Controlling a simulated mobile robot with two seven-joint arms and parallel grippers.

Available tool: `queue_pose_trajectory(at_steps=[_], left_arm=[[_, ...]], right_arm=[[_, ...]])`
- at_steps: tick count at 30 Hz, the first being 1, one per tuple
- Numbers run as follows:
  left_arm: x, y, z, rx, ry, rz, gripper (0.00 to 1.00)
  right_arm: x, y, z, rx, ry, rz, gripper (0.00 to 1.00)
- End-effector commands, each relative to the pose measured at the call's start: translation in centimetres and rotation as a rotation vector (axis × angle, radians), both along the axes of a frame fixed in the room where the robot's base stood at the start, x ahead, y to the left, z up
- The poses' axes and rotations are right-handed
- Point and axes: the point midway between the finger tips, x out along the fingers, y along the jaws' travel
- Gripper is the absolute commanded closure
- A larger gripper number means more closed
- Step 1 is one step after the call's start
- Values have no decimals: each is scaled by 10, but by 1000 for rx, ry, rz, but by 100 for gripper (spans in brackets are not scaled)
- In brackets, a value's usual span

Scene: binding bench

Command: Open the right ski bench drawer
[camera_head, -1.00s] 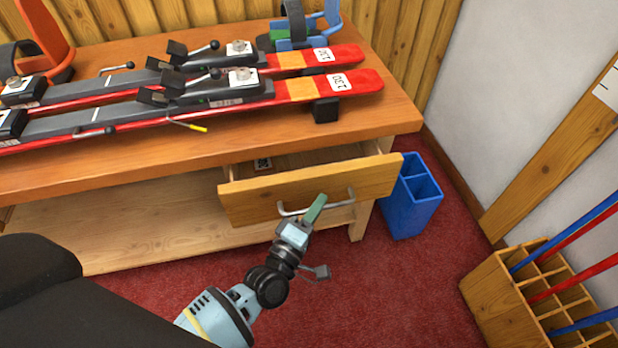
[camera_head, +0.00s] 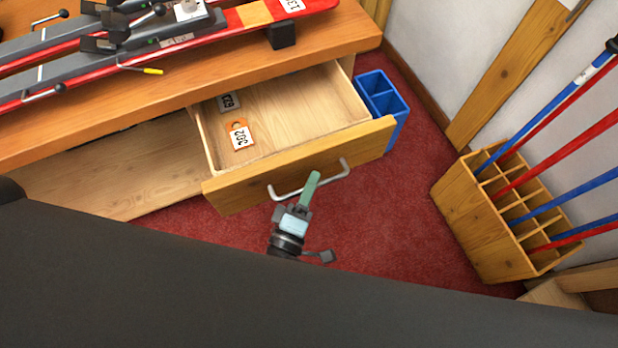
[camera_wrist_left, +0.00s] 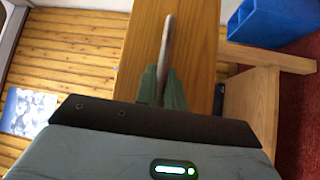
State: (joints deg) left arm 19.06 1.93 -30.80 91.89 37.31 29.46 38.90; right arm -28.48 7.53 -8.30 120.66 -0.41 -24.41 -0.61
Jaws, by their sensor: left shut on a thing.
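The right ski bench drawer (camera_head: 300,160) is pulled well out of the wooden bench (camera_head: 200,85), and its inside shows. In the left wrist view the green fingers (camera_wrist_left: 163,88) close around the bar in front of the drawer's wooden front (camera_wrist_left: 195,50). My right gripper is not in view.
Skis (camera_head: 215,35) lie on the bench top. A blue bin (camera_head: 398,125) stands on the red carpet just behind the drawer's right end. A wooden rack (camera_head: 470,225) holding blue and red poles stands at the right, with free carpet between.

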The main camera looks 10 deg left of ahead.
Motion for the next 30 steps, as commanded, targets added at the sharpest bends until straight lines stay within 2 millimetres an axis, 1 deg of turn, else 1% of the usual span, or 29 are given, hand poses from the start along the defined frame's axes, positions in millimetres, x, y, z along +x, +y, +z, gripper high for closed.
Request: queue_pose_trajectory(at_steps=[5, 6, 7, 8, 17, 20, 30], left_arm=[[0, 0, 0, 0, 1, 1, 100], [0, 0, 0, 0, 1, 1, 85], [0, 0, 0, 0, 1, 1, 81], [0, 0, 0, 0, 1, 1, 80], [-2, 1, -1, 0, 1, 0, 80], [-11, 2, -3, 1, 3, -1, 80], [-61, 13, -9, 1, 3, -1, 80]], right_arm=[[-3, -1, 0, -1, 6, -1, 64], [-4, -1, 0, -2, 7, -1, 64], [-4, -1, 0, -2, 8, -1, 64], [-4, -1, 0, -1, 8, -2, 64], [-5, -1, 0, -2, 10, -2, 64], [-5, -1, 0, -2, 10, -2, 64], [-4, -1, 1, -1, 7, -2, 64]])
